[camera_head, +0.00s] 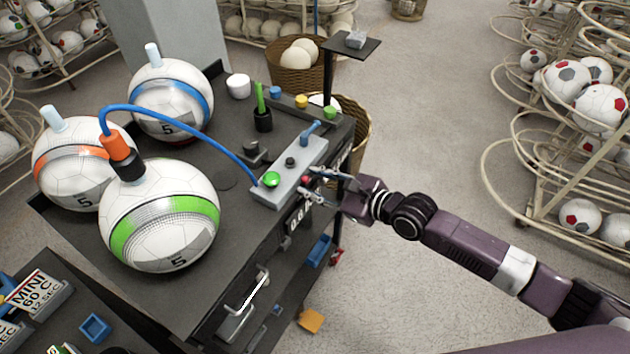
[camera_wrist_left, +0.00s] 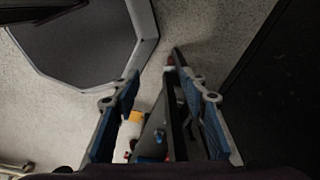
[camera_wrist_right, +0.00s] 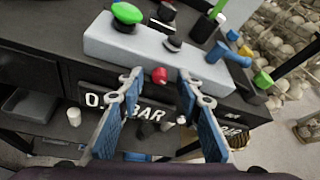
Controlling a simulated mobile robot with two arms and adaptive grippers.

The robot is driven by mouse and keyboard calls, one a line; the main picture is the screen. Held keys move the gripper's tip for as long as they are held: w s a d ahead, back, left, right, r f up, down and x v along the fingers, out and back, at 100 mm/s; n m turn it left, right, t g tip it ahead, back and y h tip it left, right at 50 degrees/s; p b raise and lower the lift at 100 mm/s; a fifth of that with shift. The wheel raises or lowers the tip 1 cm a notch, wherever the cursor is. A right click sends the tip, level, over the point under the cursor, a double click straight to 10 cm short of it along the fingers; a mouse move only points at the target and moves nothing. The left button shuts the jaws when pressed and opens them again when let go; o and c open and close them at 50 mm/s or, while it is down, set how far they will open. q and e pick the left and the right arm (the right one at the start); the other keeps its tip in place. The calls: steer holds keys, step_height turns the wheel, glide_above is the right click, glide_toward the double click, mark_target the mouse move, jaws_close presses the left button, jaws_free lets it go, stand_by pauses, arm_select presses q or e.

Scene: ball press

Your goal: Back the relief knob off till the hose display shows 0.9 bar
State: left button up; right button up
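The grey control box (camera_head: 290,175) sits on the cart's right edge, with a green button (camera_head: 272,179), a small black knob (camera_head: 291,161) and a blue lever (camera_head: 311,132) on top. A red knob (camera_wrist_right: 159,75) sticks out of its front face, probably the relief knob. The display (camera_head: 300,219) below reads zero point something; its last digit is unclear, and a finger partly hides it in the right wrist view (camera_wrist_right: 140,108). My right gripper (camera_wrist_right: 160,84) is open, its fingertips either side of and just short of the red knob. My left gripper (camera_wrist_left: 160,88) is open and empty.
A blue hose (camera_head: 200,124) runs from the box to a fitting on the green-striped ball (camera_head: 158,221). Orange-striped (camera_head: 68,172) and blue-striped (camera_head: 172,100) balls stand behind. Ball racks (camera_head: 575,85) stand right. Open floor (camera_head: 430,110) lies between.

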jaws_close()
steer(key=shift+s+a+r+p, duration=0.1)
steer(key=shift+r+p, duration=0.05)
steer(key=shift+p, duration=0.4)
steer(key=shift+n+t+p, duration=0.3)
steer(key=shift+n+p, duration=0.1)
jaws_free()
